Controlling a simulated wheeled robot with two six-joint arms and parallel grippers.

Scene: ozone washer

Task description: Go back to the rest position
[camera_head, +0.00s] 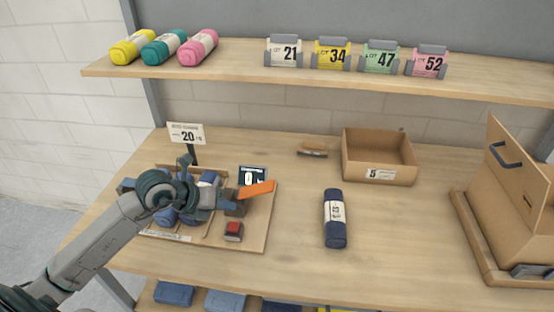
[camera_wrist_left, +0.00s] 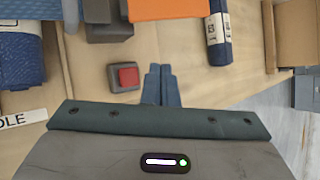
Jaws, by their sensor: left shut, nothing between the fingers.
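My left arm comes in from the left over the wooden board (camera_head: 255,240). The left gripper (camera_head: 228,198) is shut and empty, above the board and close to the grey block with the orange lever (camera_head: 257,189). In the left wrist view the shut fingers (camera_wrist_left: 161,72) lie side by side with nothing between them. They show right of a red button (camera_wrist_left: 125,77) and below the orange lever (camera_wrist_left: 165,9). The red button (camera_head: 233,230) is also on the board in the head view. My arm partly hides blue rolls (camera_head: 208,178) on the board. My right gripper is not in view.
A navy roll (camera_head: 335,218) lies mid-table. Behind are a small brush-like item (camera_head: 313,150) and an open cardboard box (camera_head: 379,170). A larger box (camera_head: 508,190) stands right. A "20" sign (camera_head: 187,134) stands behind the board. A shelf (camera_head: 240,68) holds coloured rolls and numbered cards.

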